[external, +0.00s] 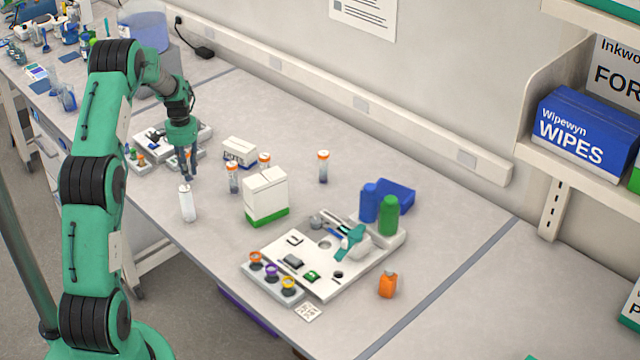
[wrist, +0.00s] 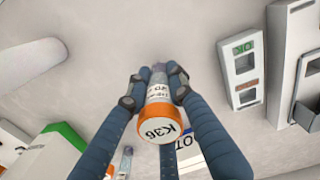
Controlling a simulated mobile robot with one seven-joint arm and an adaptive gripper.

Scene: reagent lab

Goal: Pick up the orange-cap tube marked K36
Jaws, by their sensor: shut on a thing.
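The orange-cap tube marked K36 (wrist: 158,110) shows in the wrist view, its cap and marking toward the camera and a white label below the cap. My gripper (wrist: 154,82) is shut on it, with blue-grey fingers on both sides and another finger behind. In the external view my gripper (external: 189,175) points down above the bench, behind a white bottle (external: 188,203). The held tube is mostly hidden by the fingers there. I cannot tell whether its bottom is clear of the bench.
Orange-cap tubes stand to the right: one (external: 232,177), another (external: 264,163) behind the white-green carton (external: 265,196), and one farther off (external: 323,166). A small white box (external: 240,151) lies near my gripper. A white tray (external: 330,258) with equipment sits at front right.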

